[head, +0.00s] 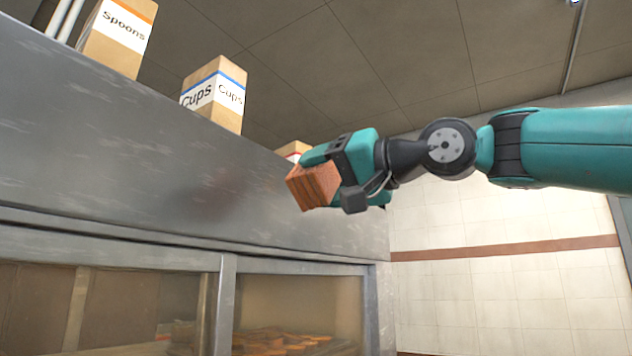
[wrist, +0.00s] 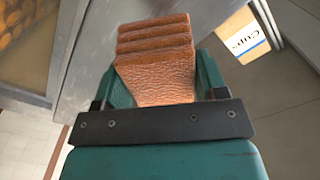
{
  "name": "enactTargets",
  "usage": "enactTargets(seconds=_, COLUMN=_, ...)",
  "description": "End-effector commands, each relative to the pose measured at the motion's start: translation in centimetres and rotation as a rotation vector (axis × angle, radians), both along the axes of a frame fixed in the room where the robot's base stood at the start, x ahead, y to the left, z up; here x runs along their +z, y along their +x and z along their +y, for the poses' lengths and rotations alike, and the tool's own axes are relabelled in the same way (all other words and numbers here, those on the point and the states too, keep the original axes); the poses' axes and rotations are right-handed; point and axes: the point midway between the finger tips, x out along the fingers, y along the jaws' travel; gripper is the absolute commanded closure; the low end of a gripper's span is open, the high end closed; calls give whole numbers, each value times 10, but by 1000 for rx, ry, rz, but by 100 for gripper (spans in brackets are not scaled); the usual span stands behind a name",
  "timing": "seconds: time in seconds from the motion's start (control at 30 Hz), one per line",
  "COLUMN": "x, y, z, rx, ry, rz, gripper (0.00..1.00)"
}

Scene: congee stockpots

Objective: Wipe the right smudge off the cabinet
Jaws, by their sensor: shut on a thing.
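My gripper (head: 322,178) is shut on an orange-brown ribbed sponge (head: 312,187), which also shows between the fingers in the wrist view (wrist: 155,62). The grey metal cabinet (head: 120,150) runs along the left of the head view. A faint reddish-brown smudge (head: 236,188) shows on its upper front panel, left of the sponge. The sponge appears close to the panel's right part; I cannot tell whether it touches. A second smudge is not clearly visible. Any part of the panel behind the gripper is hidden.
Boxes marked Spoons (head: 118,35) and Cups (head: 215,95) stand on the cabinet top, with another box (head: 293,150) partly hidden behind my gripper. Glass-fronted compartments (head: 300,305) with food inside lie below the panel. Open room lies right, before the tiled wall (head: 480,290).

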Motion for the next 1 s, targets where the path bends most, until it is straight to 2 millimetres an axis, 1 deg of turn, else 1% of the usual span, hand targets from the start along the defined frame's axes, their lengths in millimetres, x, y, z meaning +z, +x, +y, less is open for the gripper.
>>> enactTargets(seconds=0.37, x=0, y=0, z=0, rx=0, ry=0, rz=0, gripper=53)
enactTargets(seconds=0.53, x=3, y=3, z=3, rx=0, ry=0, rz=0, gripper=53)
enactTargets(seconds=0.67, x=7, y=10, z=13, rx=2, ry=0, rz=1, gripper=53)
enactTargets(seconds=1.0, x=18, y=32, z=42, rx=2, ry=1, rz=0, gripper=53)
